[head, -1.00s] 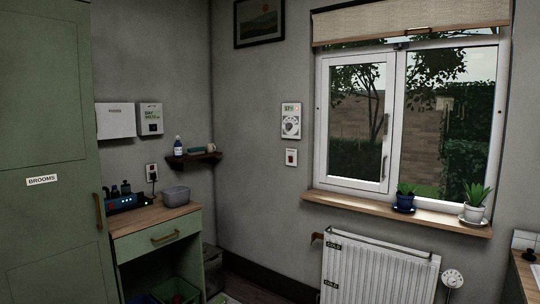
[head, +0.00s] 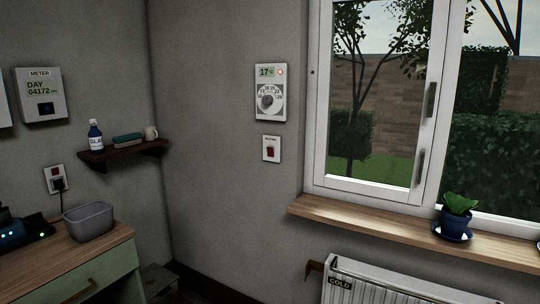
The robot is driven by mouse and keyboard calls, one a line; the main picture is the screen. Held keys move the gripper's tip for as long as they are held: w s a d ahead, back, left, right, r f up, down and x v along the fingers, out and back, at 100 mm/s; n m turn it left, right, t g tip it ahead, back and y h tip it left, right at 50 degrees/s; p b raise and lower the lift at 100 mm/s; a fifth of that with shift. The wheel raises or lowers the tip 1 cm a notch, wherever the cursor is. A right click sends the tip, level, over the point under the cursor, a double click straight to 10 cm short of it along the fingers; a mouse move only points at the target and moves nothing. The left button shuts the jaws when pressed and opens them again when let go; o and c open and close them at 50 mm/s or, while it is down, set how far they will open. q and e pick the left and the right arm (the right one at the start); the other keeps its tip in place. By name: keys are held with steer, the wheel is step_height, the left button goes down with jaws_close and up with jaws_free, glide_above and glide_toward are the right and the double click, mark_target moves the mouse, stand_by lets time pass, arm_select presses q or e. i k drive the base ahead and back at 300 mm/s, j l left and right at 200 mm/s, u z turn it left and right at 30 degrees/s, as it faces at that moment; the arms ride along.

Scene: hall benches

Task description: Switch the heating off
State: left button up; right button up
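A white thermostat (head: 270,93) hangs on the wall left of the window. Its small display reads about 17 °C, with an orange light beside it and a round numbered dial below. Under it is a white switch plate (head: 271,148) with a red rocker; its small label is too blurred to read surely. A white radiator (head: 390,288) with a "COLD" tag stands below the sill at the bottom right, mostly cut off by the frame. Neither of my grippers is in view.
A wooden window sill (head: 400,232) with a potted plant (head: 457,212) juts out at right. A small shelf (head: 122,150) holds a bottle and other items. A cabinet top (head: 60,268) with a grey tub (head: 89,221) is at lower left. A meter (head: 42,95) hangs above.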

mark_target(270, 150)
steer(key=i+l, duration=0.25)
steer(key=i, duration=0.15)
steer(key=i+l+z, duration=0.1)
steer(key=i+l, duration=0.4)
steer(key=i, duration=0.35)
steer(key=i+l+z, duration=0.1)
steer(key=i+l, duration=0.15)
steer(key=i, duration=0.15)
steer(key=i+l, duration=0.2)
steer(key=i, duration=0.25)
